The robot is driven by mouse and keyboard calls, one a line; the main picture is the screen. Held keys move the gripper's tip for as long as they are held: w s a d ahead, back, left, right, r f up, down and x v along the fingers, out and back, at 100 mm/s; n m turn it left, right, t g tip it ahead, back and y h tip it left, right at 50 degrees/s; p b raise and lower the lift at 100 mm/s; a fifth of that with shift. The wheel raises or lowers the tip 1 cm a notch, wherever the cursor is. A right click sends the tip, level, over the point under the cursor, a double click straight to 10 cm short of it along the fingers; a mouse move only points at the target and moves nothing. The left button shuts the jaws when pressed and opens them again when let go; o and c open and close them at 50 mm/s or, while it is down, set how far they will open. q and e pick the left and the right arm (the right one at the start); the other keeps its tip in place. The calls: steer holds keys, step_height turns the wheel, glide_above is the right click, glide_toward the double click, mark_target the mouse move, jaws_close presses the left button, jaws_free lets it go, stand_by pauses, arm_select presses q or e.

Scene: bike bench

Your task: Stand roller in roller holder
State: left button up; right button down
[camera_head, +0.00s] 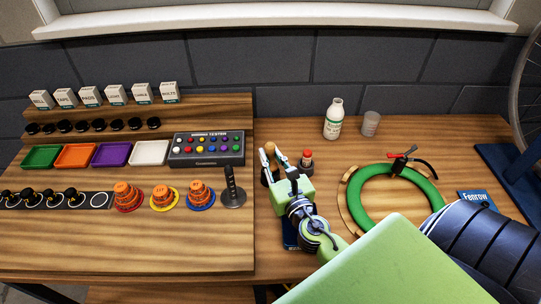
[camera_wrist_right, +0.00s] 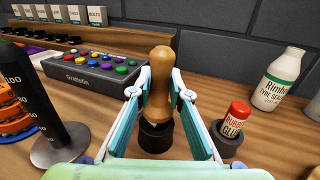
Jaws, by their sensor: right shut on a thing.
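The roller (camera_wrist_right: 160,80) shows as a light wooden handle with a rounded top, close to upright. Its top also shows in the head view (camera_head: 270,147). My right gripper (camera_wrist_right: 161,95) is shut on the handle, one finger on each side. Directly below the handle is a dark round holder (camera_wrist_right: 155,138) on the bench; it looks like the roller holder. The handle's lower end meets or overlaps the holder in the picture; I cannot tell how deep it sits. My left gripper is not in view.
A red-capped glue bottle (camera_wrist_right: 237,117) stands in a dark cup close to the right. A white sealant bottle (camera_head: 334,119) and a clear cup (camera_head: 370,124) stand behind. A green ring (camera_head: 366,208) lies right; a button tester (camera_head: 206,150) and dark stand (camera_head: 233,190) are left.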

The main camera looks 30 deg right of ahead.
steer(key=shift+f+b, duration=0.85)
steer(key=shift+f, duration=0.1)
steer(key=c, duration=1.8)
jaws_free()
steer(key=v, duration=1.2)
steer(key=shift+r, duration=0.1)
